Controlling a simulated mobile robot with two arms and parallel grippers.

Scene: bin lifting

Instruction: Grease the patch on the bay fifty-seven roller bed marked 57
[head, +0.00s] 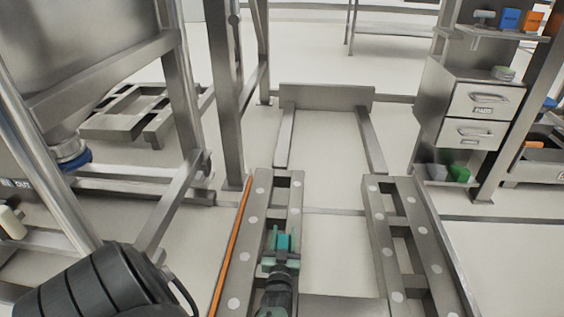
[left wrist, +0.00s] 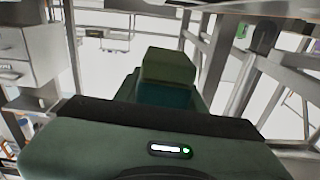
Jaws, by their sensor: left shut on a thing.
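The roller bed shows in the head view as two long metal rails with pale round rollers, a left rail (head: 250,225) and a right rail (head: 391,236). I cannot read a 57 or make out a patch. My left gripper (head: 281,259) is over the left rail, shut on a teal block (head: 283,242). The block also shows in the left wrist view (left wrist: 168,95), with a dark green top part. I cannot tell whether it touches the rail, and the gripper hides the part of the rail beneath it. My right gripper is not in view.
A steel frame (head: 221,80) with upright posts stands close on the left. An orange strip (head: 231,245) runs along the left rail. A drawer cabinet (head: 484,117) with shelves of small things stands at right. A low crosspiece (head: 326,97) closes the far end. Pale floor lies between the rails.

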